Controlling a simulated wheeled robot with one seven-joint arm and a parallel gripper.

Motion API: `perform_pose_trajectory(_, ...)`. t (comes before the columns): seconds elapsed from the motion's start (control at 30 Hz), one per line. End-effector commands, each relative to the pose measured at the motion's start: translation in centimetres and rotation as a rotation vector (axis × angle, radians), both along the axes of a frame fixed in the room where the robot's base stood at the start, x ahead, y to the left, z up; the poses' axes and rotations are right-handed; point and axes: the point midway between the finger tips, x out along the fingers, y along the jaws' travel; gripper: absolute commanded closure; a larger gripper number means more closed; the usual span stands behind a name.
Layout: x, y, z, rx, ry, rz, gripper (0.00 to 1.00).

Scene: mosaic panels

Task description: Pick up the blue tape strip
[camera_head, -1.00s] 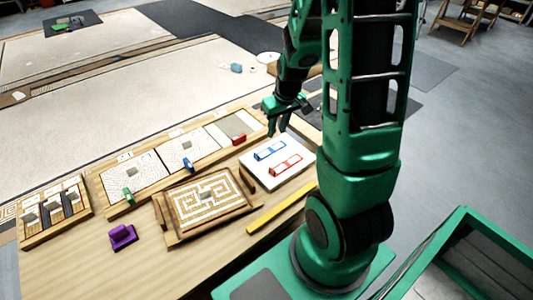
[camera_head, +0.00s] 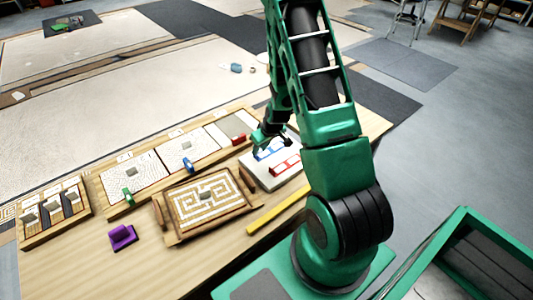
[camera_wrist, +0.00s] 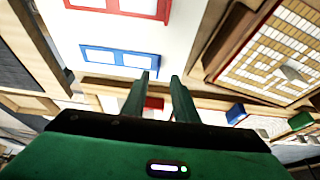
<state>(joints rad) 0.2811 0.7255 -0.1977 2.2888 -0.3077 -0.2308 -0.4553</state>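The blue tape strip (camera_head: 268,152) lies on a white board (camera_head: 262,176), partly hidden by my gripper in the head view. My gripper (camera_head: 266,143) is above the far left part of the board. In the wrist view my gripper (camera_wrist: 160,78) has its two fingers apart, with nothing held between them. The height of the fingertips over the board is hard to tell.
A red strip (camera_head: 286,164) lies beside the blue one on the board. A framed mosaic maze panel (camera_head: 210,198), a yellow bar (camera_head: 278,210), a small red block (camera_head: 238,139) and a purple block (camera_head: 122,237) are nearby on the wooden table.

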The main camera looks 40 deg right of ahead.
Motion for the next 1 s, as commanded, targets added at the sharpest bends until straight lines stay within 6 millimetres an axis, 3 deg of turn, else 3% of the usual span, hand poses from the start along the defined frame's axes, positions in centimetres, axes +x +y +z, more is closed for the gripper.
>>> perform_pose_trajectory(0.27,0.8,0.0,-1.5,0.0,0.001,0.001,0.73)
perform_pose_trajectory(0.6,2.8,-0.2,-5.0,0.0,0.002,0.0,0.73)
perform_pose_trajectory(0.93,3.0,-0.2,-5.4,0.0,0.001,0.0,0.73)
perform_pose_trajectory(1.0,3.0,-0.2,-5.4,0.0,0.001,0.0,0.9)
